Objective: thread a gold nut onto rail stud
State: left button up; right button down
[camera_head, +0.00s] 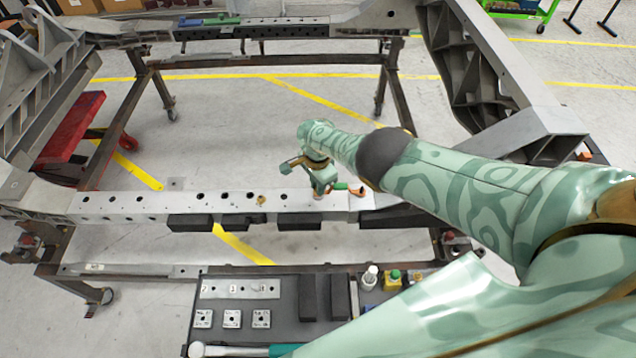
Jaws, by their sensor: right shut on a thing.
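The grey chassis rail (110,205) runs across the view, with dark holes along its top. My right gripper (318,196) points down at the rail's top, right of its middle. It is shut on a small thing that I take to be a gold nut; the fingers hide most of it. I cannot tell whether it touches a stud, and no stud shows clearly under the fingers. A small gold-brown piece (261,200) sits on the rail to the left of the gripper. My left gripper is not in view.
A small green and orange item (357,190) lies on the rail just right of the gripper. Black blocks (190,223) line the rail's near side. A dark tray (272,335) in front holds plates, blocks and a hammer. A red jack (75,135) stands at left.

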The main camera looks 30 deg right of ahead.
jog(key=m, duration=0.3)
jog(key=shift+s+a+f, duration=0.15)
jog(key=shift+f, duration=0.2)
jog(key=m, duration=0.5)
jog(key=shift+m, duration=0.3)
jog(key=c, duration=1.3)
grip_release()
jog(key=shift+r, duration=0.1)
jog(key=r+p, duration=0.1)
jog(key=r, duration=0.1)
jog(key=shift+w+r+p, duration=0.2)
jog(key=shift+r+p, duration=0.2)
jog(key=shift+d+f, duration=0.1)
jog(key=shift+d, duration=0.1)
